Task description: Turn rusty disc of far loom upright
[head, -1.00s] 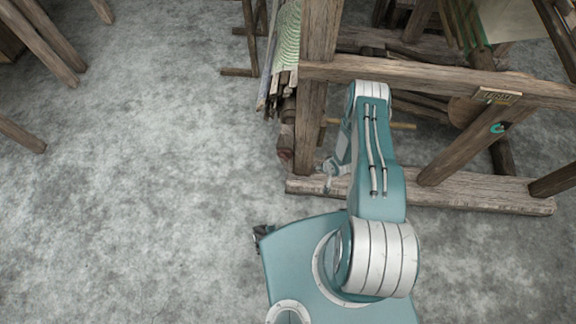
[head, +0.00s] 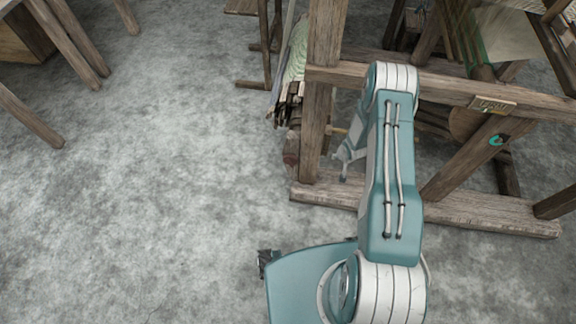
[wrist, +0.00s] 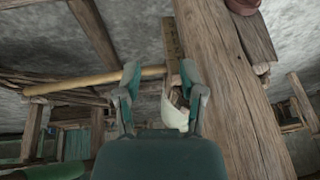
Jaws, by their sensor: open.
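The wooden loom (head: 430,80) stands in front of me, and my arm reaches to its near left post. I cannot identify the rusty disc for certain. A round brown face (head: 466,122) shows partly behind the loom's crossbeam, and a reddish-brown end piece (head: 290,155) sits by the left post. In the wrist view a reddish-brown rounded thing (wrist: 243,5) is cut off at the top edge. My gripper (wrist: 160,72) is open, beside a thick wooden beam (wrist: 235,100). A pale thing (wrist: 174,112) shows between the fingers; I cannot tell whether it touches them.
A light wooden rod (wrist: 90,82) runs across the wrist view towards the fingers. The loom's foot beam (head: 470,218) lies on the floor. Wooden legs (head: 75,45) stand at upper left. The grey floor (head: 160,180) is clear at left.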

